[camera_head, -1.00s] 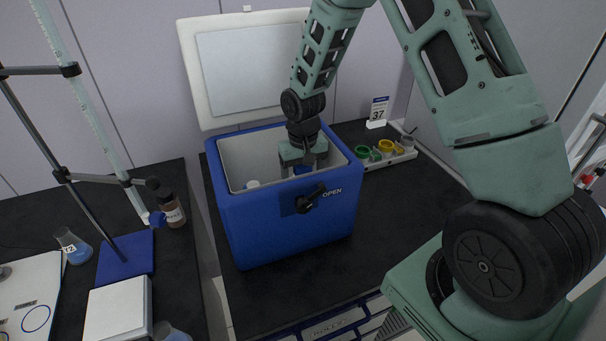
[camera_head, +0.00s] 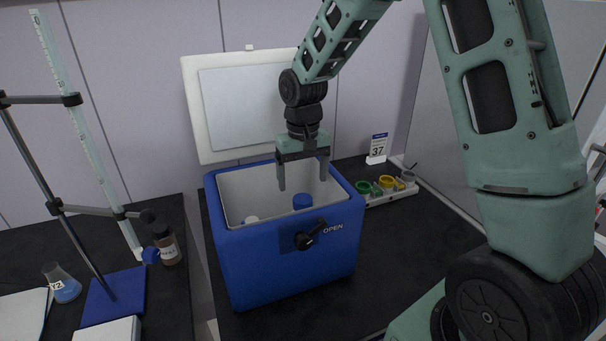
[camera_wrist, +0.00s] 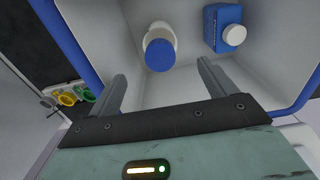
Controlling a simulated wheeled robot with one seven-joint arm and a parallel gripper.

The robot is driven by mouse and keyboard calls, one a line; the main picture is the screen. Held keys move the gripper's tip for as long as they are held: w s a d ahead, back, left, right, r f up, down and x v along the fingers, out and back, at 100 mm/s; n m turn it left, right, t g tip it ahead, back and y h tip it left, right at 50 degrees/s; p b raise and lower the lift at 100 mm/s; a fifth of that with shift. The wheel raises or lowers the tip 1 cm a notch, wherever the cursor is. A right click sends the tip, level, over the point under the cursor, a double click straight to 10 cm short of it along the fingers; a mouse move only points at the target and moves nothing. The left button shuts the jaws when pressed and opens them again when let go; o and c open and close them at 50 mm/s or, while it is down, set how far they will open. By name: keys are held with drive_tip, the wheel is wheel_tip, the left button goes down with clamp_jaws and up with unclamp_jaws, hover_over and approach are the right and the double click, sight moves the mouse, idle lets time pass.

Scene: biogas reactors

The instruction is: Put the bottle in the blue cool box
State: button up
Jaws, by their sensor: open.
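The blue cool box (camera_head: 285,265) stands on the dark bench with its white lid (camera_head: 245,105) raised. A white bottle with a blue cap (camera_wrist: 160,55) stands inside it; its cap shows in the head view (camera_head: 302,202), while the box wall hides its body. My gripper (camera_head: 303,184) is open and empty above this bottle, fingers apart and pointing down at the box opening. In the wrist view, the bottle lies beyond and between the fingertips, apart from both. A blue container with a white cap (camera_wrist: 235,35) is also inside the box.
A tray with small coloured cups (camera_head: 388,187) and a sign marked 37 (camera_head: 377,148) are right of the box. On the left bench are a brown bottle (camera_head: 167,245), a flask (camera_head: 63,285) and a burette stand (camera_head: 115,298). The bench right of the box is largely clear.

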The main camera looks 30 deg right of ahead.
drive_tip(key=shift+r, duration=0.85)
drive_tip(key=s+a+r+n, duration=0.1)
drive_tip(key=s+a, duration=0.2)
drive_tip(key=a, duration=0.1)
drive_tip(key=s+a+n, duration=0.1)
drive_tip(key=s+a, duration=0.2)
drive_tip(key=a, duration=0.2)
drive_tip(key=s+a+r+n, duration=0.1)
drive_tip(key=s+a+n, duration=0.1)
drive_tip(key=s+a, duration=0.1)
drive_tip(key=shift+s+a+r+y, duration=0.15)
drive_tip(key=shift+a, duration=0.25)
drive_tip(key=shift+s+a+r+y, duration=0.1)
drive_tip(key=shift+a+r+y, duration=0.05)
drive_tip(key=shift+a, duration=0.2)
drive_tip(key=s+a+n, duration=0.3)
drive_tip(key=s, duration=0.6)
drive_tip(key=s+a+n, duration=0.3)
drive_tip(key=s+a, duration=0.1)
drive_tip(key=s, duration=0.5)
drive_tip(key=shift+s, duration=0.1)
